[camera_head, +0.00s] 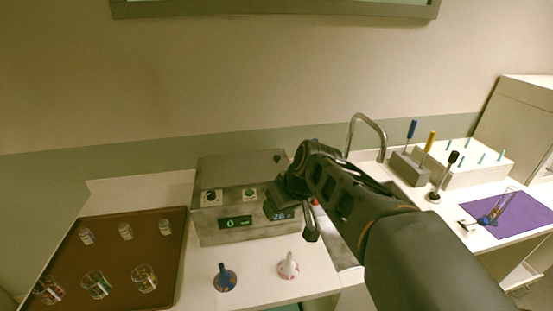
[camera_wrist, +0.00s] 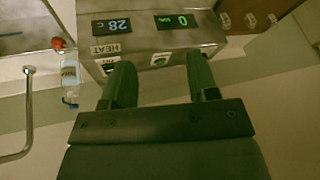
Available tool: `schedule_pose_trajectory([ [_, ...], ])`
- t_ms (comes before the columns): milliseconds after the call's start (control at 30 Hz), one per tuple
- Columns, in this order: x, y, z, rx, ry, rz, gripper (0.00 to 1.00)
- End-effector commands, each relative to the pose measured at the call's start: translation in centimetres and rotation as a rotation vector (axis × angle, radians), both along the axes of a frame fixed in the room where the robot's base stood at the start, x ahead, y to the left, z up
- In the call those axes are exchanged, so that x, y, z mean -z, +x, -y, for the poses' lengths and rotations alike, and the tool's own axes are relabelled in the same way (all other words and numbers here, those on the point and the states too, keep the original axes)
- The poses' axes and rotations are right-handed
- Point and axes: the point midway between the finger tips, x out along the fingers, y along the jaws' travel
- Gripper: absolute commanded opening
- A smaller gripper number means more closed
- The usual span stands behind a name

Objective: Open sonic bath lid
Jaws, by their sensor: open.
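The sonic bath (camera_head: 225,238) is a grey metal box on the counter with round controls and lit green displays on its front. Its flat top (camera_head: 235,170) looks like a closed lid, with a small dark knob (camera_head: 277,158) near the far right corner. My gripper (camera_head: 288,210) is at the right part of the bath's front and covers part of the right display. In the wrist view my gripper (camera_wrist: 160,64) has its two fingers wide apart with nothing between them. The bath's front panel (camera_wrist: 140,42), with the displays reading 28 and 0, lies beyond the fingertips.
A brown tray (camera_head: 110,249) with several small glass vessels lies at left. A curved faucet (camera_head: 367,122), a tool block (camera_head: 409,166) and a purple mat (camera_head: 515,215) are at right.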

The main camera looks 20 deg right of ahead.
Motion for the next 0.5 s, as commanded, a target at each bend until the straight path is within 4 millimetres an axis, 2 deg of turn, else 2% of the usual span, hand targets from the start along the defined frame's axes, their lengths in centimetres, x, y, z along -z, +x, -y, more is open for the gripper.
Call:
schedule_pose_trajectory([
  [33, 0.8, 2.2, 1.0, -0.029, 0.04, 0.017, 0.54],
  [100, 0.7, 5.0, 2.2, -0.089, 0.091, 0.069, 0.54],
  [167, 0.8, 7.4, 3.6, -0.136, 0.129, 0.127, 0.54],
  [300, 1.1, 12.4, 7.6, -0.224, 0.189, 0.297, 0.54],
  [500, 1.7, 17.2, 13.8, -0.297, 0.197, 0.544, 0.54],
])
